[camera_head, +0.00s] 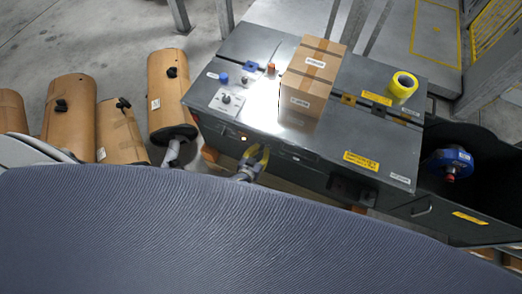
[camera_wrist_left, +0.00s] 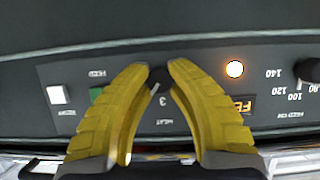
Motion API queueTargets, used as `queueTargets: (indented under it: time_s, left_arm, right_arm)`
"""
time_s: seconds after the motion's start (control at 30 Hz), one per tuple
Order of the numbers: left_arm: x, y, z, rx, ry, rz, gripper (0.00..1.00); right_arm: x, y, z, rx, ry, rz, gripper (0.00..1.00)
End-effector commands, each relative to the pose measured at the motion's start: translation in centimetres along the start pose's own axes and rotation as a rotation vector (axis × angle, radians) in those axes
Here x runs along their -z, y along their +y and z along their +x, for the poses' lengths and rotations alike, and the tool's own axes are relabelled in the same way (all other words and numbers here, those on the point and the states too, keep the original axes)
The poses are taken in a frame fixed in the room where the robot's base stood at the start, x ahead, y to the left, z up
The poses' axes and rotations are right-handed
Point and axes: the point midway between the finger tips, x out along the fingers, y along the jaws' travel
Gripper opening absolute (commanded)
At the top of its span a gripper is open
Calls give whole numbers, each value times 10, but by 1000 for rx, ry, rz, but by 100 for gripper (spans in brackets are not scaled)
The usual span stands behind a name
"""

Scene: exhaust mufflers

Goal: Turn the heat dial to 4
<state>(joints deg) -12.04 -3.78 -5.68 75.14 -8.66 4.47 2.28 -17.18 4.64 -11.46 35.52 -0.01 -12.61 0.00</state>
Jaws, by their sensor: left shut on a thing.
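The heat dial (camera_wrist_left: 159,76) is a small dark knob on the machine's front panel, seen in the left wrist view. A pale pointer mark shows at its lower left edge. A 3 and an upside-down HEAT label sit just below it in that view. My left gripper (camera_wrist_left: 160,70) has its two yellow fingertips shut on the dial from both sides, hiding part of it and any other scale numbers. In the head view the left gripper (camera_head: 257,150) reaches the front face of the dark machine (camera_head: 240,118); the dial is hidden there. My right gripper is not in view.
A cardboard box (camera_head: 310,78) and yellow tape roll (camera_head: 403,84) stand on top.

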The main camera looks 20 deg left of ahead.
Motion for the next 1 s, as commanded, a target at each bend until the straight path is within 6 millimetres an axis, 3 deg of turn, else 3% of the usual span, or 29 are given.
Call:
queueTargets:
  time_s: [0.73, 0.77, 1.0]
  left_arm:
    - [1, 0, 0, 32, 3, 76, 0]
    - [1, 0, 0, 32, 3, 76, 23]
    - [1, 0, 0, 32, 2, 76, 50]
  right_arm:
    - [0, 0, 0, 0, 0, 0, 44]
    - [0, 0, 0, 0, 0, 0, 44]
    - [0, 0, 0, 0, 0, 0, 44]
